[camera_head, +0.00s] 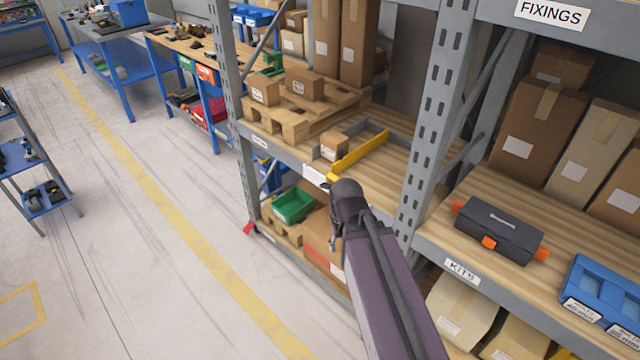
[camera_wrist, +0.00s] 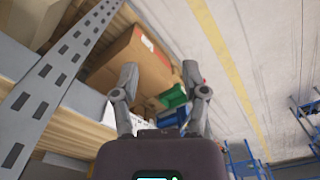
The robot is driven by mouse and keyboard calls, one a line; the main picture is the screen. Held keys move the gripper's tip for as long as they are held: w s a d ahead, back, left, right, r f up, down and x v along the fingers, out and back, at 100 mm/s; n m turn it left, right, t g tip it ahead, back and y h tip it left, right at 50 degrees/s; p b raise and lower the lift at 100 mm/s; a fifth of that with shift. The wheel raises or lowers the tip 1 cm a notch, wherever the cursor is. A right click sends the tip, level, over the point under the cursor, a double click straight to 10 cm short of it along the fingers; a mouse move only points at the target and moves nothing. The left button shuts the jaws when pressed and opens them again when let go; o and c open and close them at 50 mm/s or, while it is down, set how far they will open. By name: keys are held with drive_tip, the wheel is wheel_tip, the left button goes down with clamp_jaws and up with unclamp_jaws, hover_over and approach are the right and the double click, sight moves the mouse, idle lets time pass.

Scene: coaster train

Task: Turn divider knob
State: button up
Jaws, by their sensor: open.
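A yellow divider bar (camera_head: 360,152) lies across the wooden shelf, beside a small carton (camera_head: 333,147). A small yellow part (camera_head: 331,178) shows at the bar's front end by the shelf edge, close to my dark wrist in the picture. I cannot tell for sure whether it is the knob; it is partly hidden. No knob shows clearly there.
A green bin (camera_head: 293,206) and a cardboard box (camera_head: 318,240) stand low under the shelf. The box (camera_wrist: 138,58) fills much of the wrist view. A grey rack upright (camera_head: 437,120) stands right of the divider. The aisle floor (camera_head: 150,260) at left is clear.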

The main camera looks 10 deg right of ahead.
drive_tip(key=shift+d, duration=0.35)
drive_tip(key=o, duration=0.6)
drive_tip(key=shift+d+f, duration=0.1)
drive_tip(key=w+f+n+t+h+b, duration=0.3)
drive_tip(key=w+f+n+h+b, duration=0.5)
drive_tip(key=w+n+b, duration=0.5)
drive_tip(key=w+a+r+n+t+h+b, duration=0.3)
drive_tip(key=w+a+n+t+h+b, duration=0.3)
drive_tip(key=a+n+b, duration=0.4)
drive_tip(key=w+n+t, duration=0.1)
drive_tip(key=w+n, duration=0.1)
drive_tip(key=n, duration=0.4)
drive_tip(key=shift+a+r+h, duration=0.15)
drive_tip(key=shift+a+h, duration=0.25)
drive_tip(key=shift+w+d, duration=0.15)
